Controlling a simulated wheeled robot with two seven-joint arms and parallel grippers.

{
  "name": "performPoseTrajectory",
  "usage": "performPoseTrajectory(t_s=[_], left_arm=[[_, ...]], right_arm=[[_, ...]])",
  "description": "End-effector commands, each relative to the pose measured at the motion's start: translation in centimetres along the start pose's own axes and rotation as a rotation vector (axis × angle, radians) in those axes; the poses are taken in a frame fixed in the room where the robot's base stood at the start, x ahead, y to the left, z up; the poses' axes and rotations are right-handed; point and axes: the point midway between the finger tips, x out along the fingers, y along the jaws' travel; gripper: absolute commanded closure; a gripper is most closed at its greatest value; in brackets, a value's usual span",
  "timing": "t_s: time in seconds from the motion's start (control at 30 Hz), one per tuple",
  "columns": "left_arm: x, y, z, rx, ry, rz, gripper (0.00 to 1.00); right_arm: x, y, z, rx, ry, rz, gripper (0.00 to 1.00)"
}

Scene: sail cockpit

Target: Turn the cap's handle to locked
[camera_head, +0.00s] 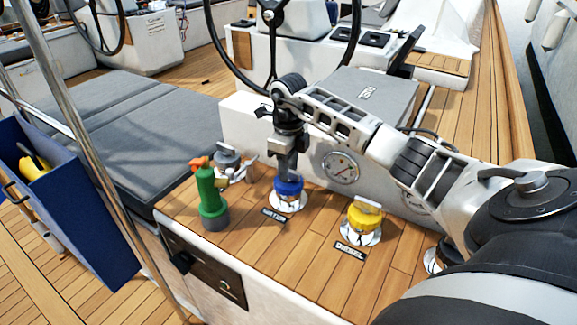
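The blue cap (289,187) sits in a shiny round deck fitting behind the WATER label (273,215). My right gripper (288,171) points straight down at it, its fingertips at the top of the cap. The fingers hide the cap's handle, so I cannot tell whether they are closed on it or which way it is turned. A yellow cap (364,217) with a raised handle sits to the right, behind the DIESEL label (350,251). My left gripper is not in view.
A green bottle-like object (211,195) with an orange top stands left of the blue cap, near a grey metal winch-like fitting (229,157). A round gauge (340,167) is on the white wall behind. A steel pole (88,145) and blue box (75,215) are at left.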

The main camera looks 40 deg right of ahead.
Motion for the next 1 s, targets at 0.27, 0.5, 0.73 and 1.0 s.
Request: performPoseTrajectory(t_s=[0.27, 0.5, 0.73, 1.0], left_arm=[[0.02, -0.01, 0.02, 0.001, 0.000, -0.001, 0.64], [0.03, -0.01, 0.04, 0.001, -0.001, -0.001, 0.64], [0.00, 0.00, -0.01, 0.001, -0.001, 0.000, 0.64], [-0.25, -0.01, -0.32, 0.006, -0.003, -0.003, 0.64]], right_arm=[[0.40, -0.02, 0.02, 0.000, -0.002, -0.001, 0.68], [0.37, -0.02, 0.02, 0.000, -0.001, -0.001, 1.00], [0.32, -0.03, 0.02, 0.009, -0.001, -0.001, 1.00], [0.20, -0.05, 0.01, 0.106, 0.000, -0.002, 1.00]])
